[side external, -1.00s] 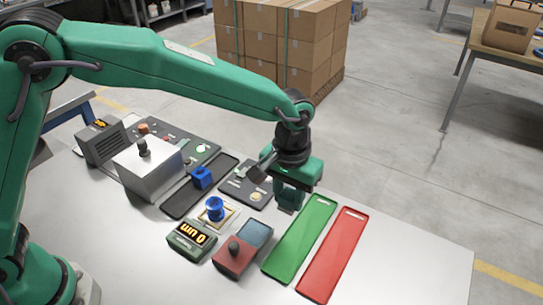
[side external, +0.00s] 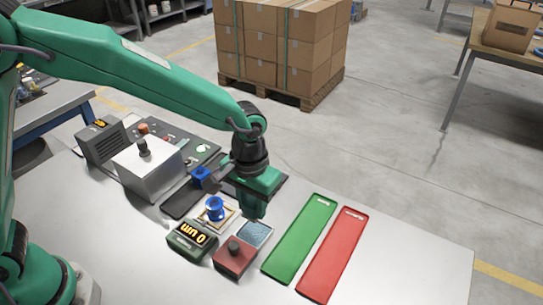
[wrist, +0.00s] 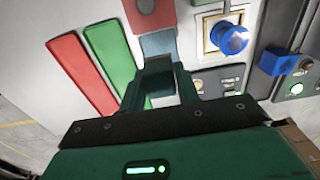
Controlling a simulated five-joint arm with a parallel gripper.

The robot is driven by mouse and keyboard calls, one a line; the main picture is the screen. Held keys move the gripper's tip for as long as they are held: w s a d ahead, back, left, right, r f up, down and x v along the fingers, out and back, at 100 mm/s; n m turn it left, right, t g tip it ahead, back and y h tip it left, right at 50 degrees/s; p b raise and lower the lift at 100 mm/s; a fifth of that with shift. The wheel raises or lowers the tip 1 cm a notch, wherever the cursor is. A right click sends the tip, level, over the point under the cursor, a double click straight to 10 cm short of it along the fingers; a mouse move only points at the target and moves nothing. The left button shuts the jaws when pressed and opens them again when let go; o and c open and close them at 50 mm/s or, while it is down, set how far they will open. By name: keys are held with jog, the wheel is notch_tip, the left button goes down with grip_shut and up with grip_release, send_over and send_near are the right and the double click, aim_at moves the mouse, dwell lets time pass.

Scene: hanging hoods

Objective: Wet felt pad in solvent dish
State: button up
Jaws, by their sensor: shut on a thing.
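The solvent dish looks to be the shallow blue-grey dish (side external: 257,232), beside a red block with a dark knob (side external: 236,256). In the wrist view the dish (wrist: 158,42) lies just beyond my fingertips. My gripper (side external: 254,212) points down just behind and above the dish. It also shows in the wrist view (wrist: 160,85), shut on a small dark green block (wrist: 158,67), mostly hidden between the fingers. I cannot tell whether this is the felt pad or whether it touches anything below.
A green tray (side external: 300,240) and a red tray (side external: 333,255) lie to the right. A blue spool (side external: 215,208), a gauge with a lit display (side external: 191,240), a blue block (side external: 203,174) and a silver box (side external: 147,168) stand left. The table's right front is clear.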

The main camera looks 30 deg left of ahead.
aim_at(254, 234)
jog(key=shift+f, duration=2.9)
jog(key=shift+f, duration=0.6)
dwell(0.7)
jog(key=shift+r, duration=3.6)
jog(key=w+a+r, duration=0.1)
jog(key=a+r, duration=0.4)
jog(key=a, duration=0.6)
jog(key=w+a+r, duration=0.2)
jog(key=a+r, duration=0.3)
jog(key=a, duration=0.7)
jog(key=shift+w, duration=0.2)
